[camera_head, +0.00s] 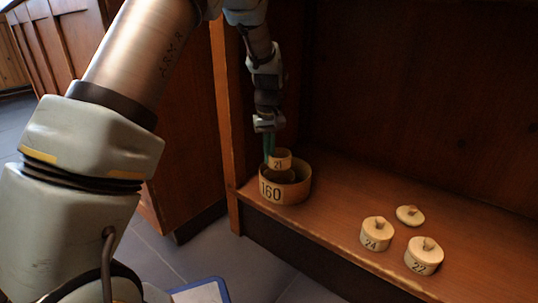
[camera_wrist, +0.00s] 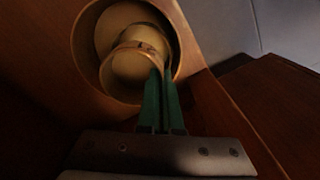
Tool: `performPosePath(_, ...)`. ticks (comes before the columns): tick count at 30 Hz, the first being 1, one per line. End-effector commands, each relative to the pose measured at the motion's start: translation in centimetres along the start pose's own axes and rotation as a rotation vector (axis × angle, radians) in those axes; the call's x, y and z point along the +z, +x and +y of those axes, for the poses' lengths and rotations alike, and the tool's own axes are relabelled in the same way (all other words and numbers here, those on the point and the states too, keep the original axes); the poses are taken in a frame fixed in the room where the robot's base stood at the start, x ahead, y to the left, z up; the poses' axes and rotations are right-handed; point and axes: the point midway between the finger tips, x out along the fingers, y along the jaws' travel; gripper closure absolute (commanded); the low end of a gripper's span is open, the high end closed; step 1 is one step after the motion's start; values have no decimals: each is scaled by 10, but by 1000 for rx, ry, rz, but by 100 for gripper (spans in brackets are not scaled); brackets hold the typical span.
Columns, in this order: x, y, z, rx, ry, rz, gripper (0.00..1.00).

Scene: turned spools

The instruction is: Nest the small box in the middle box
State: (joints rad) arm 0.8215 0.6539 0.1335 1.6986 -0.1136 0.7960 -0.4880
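A small pale round box marked 21 (camera_head: 281,161) is at the green fingertips of my gripper (camera_head: 269,149), over the opening of a wider tan round box marked 160 (camera_head: 285,192). In the wrist view the small box (camera_wrist: 132,70) appears tilted within the wide box's rim (camera_wrist: 84,48). The fingers of my gripper (camera_wrist: 161,72) are close together at the small box's wall and appear shut on it. A curved edge shows around the small box inside the wide box; I cannot tell whether this is a separate middle box. The wide box's floor is partly hidden.
Knobbed round pieces marked 24 (camera_head: 376,236) and 22 (camera_head: 423,258) stand on the wooden shelf (camera_head: 330,215) to the right, with a smaller knobbed lid (camera_head: 410,215) behind. A wooden upright (camera_head: 226,110) stands close left of the wide box. The shelf between is clear.

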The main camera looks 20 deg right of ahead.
Motion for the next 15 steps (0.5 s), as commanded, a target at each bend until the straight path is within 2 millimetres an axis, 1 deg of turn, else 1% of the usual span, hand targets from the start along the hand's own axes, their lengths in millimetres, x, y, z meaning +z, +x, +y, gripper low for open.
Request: performPosePath(15,0,12,0,0,0,0,100)
